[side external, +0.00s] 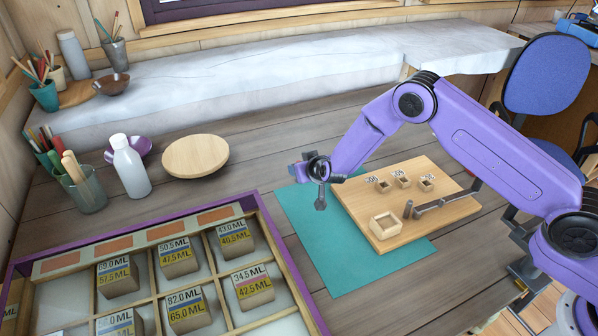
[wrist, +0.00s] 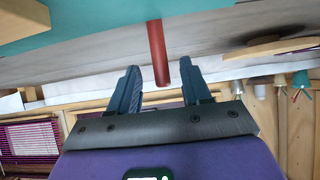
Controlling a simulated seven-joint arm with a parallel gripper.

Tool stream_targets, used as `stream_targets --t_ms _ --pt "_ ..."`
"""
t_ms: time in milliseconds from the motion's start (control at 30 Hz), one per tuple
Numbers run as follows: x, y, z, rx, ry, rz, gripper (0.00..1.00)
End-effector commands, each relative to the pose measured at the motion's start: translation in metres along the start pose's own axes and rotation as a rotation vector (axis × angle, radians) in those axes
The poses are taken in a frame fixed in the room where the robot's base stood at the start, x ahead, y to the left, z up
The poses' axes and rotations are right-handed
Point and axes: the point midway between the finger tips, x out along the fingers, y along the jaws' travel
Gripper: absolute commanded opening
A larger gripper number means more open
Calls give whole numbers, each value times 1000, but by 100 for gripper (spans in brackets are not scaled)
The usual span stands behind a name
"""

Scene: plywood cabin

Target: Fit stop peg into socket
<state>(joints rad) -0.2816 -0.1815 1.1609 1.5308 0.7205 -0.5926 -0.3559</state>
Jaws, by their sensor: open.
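A light wooden board (side external: 355,208) lies on a teal mat (side external: 312,253). My gripper (side external: 320,203) points down above the mat, left of the board. In the wrist view my gripper (wrist: 158,63) has its fingers apart. A red rod (wrist: 158,50) shows between them without visible contact; I cannot identify it in the side view.
A divided tray (side external: 255,197) with labelled blocks fills the near left. A round wooden disc (side external: 195,156), a white bottle (side external: 130,166) and a glass of tools (side external: 85,190) stand behind it. A pale ledge (side external: 250,80) runs along the back. The grey table between is clear.

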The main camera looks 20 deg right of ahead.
Motion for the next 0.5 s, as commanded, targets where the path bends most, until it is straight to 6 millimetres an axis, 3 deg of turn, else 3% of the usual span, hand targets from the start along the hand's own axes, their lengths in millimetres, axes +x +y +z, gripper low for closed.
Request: stream_targets --t_ms 300,500 --pt "34 -1 0 3 0 2 48" --pt "42 -2 -1 1 1 0 48"
